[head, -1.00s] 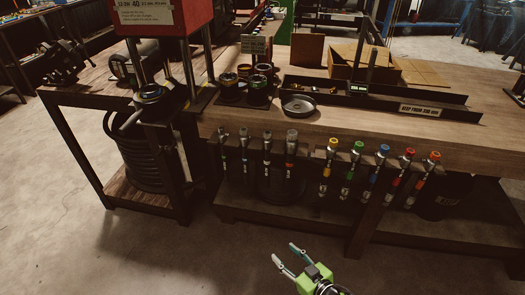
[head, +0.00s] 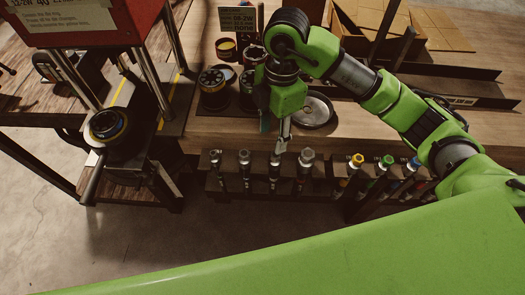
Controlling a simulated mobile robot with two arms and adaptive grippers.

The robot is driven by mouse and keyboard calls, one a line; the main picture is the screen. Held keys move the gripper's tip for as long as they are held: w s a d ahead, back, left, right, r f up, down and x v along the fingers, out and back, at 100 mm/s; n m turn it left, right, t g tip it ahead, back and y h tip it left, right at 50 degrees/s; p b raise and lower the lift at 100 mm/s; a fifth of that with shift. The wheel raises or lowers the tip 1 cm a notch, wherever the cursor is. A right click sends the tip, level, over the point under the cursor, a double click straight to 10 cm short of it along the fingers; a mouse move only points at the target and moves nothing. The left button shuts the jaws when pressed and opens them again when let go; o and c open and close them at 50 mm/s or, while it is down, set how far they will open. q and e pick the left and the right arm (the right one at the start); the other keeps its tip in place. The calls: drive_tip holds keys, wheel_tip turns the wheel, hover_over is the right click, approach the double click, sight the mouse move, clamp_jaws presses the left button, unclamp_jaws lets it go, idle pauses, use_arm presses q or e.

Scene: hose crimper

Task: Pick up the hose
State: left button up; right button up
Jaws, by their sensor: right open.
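Several short dark hoses with metal end fittings hang upright in a rack along the bench front. The left group has grey tops, including one hose (head: 244,170), a hose (head: 274,172) just below my gripper, and a hose (head: 304,168) right of it. The others have coloured tops: a yellow-topped one (head: 354,166) and a green-topped one (head: 386,163). My right gripper (head: 275,136) points down over the rack with its fingers apart and empty. Whether a fingertip touches a hose top, I cannot tell. My left gripper is out of view.
A red press (head: 80,22) with a round die (head: 108,125) stands at left. Dark die cups (head: 213,88), a small sign (head: 238,20) and a round metal dish (head: 318,110) are on the bench (head: 210,128). A cardboard box (head: 370,15) is behind my arm.

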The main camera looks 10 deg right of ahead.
drive_tip(key=d, duration=0.1)
hover_over(276, 158)
drive_tip(key=f, duration=0.4)
drive_tip(key=shift+w+d+t+h, duration=0.25)
drive_tip(key=shift+w+t+h, duration=0.05)
drive_tip(key=shift+w+h, duration=0.1)
wheel_tip(276, 158, down, 2)
drive_tip(key=shift+w+f+p, duration=0.15)
drive_tip(key=shift+f+p, duration=0.1)
drive_tip(key=shift+p, duration=0.2)
drive_tip(key=shift+f+p, duration=0.55)
drive_tip(key=shift+f, duration=0.35)
wheel_tip(276, 158, down, 4)
drive_tip(key=shift+r+p, duration=0.2)
drive_tip(key=shift+p, duration=0.45)
drive_tip(key=shift+a+f, duration=0.1)
drive_tip(key=shift+f, duration=0.2)
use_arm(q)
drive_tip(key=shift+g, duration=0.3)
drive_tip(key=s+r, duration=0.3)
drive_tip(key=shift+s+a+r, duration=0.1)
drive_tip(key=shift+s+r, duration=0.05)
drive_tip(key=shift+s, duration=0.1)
use_arm(e)
clamp_jaws()
